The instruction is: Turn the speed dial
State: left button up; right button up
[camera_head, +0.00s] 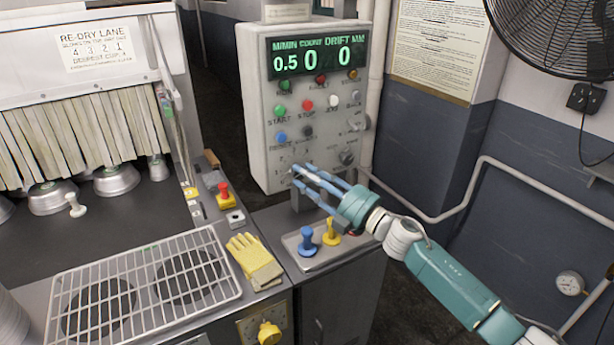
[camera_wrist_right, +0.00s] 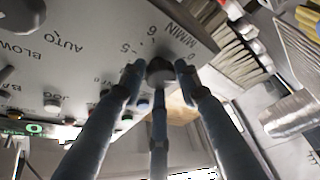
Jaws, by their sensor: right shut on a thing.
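The speed dial (camera_wrist_right: 160,70) is a small dark knob on the light grey control panel (camera_head: 257,120). In the wrist view a scale with M/MIN and several numbers runs around it. My right gripper (camera_head: 299,177) reaches the panel's lower left part, and its fingers hide the dial in the head view. In the wrist view its three fingers are shut around the dial. The panel's display (camera_head: 318,57) reads 0.5 M/MIN, count 0, drift 0. My left gripper is not in view.
Other buttons and knobs sit close above and right of the dial, including a grey knob (camera_head: 346,157). Below stands a tray (camera_head: 290,240) with a blue stamp (camera_head: 307,241) and a yellow one (camera_head: 329,232). Yellow gloves (camera_head: 254,260) lie beside a wire rack (camera_head: 150,325).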

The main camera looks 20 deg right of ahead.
jog(key=shift+f, duration=0.25)
jog(key=o, duration=1.1)
jog(key=shift+c, duration=0.2)
jog(key=shift+o, duration=0.4)
jog(key=shift+r, duration=0.1)
jog(key=v, duration=1.2)
jog(key=shift+d, duration=0.1)
